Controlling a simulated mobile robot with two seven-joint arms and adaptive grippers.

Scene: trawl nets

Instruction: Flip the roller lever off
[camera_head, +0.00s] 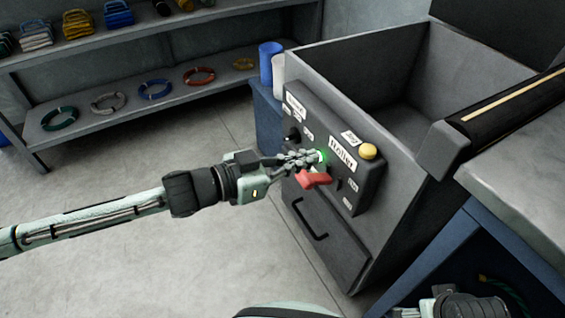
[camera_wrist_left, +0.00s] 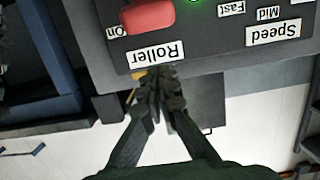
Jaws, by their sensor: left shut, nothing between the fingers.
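The red roller lever (camera_head: 313,180) sticks out from the front of the dark control box (camera_head: 373,188). It also shows upside down at the top of the left wrist view (camera_wrist_left: 148,16), beside a label reading "On" (camera_wrist_left: 117,30). The "Roller" label (camera_head: 342,154) is near it. My left gripper (camera_head: 314,159) is shut and empty, in front of the panel close to the lever and overlapping part of the box. In the left wrist view its closed fingers (camera_wrist_left: 160,82) lie just below the "Roller" label; contact with the lever cannot be told. My right gripper (camera_head: 432,308) is partly cut off at the bottom right.
A lit green light (camera_head: 322,156), a yellow button (camera_head: 368,151) and a dark speed knob (camera_head: 292,134) share the panel. A handle (camera_head: 309,219) is below it. A grey worktop (camera_head: 520,175) stands at right. Shelves (camera_head: 150,112) hold rope rings behind. The left floor is clear.

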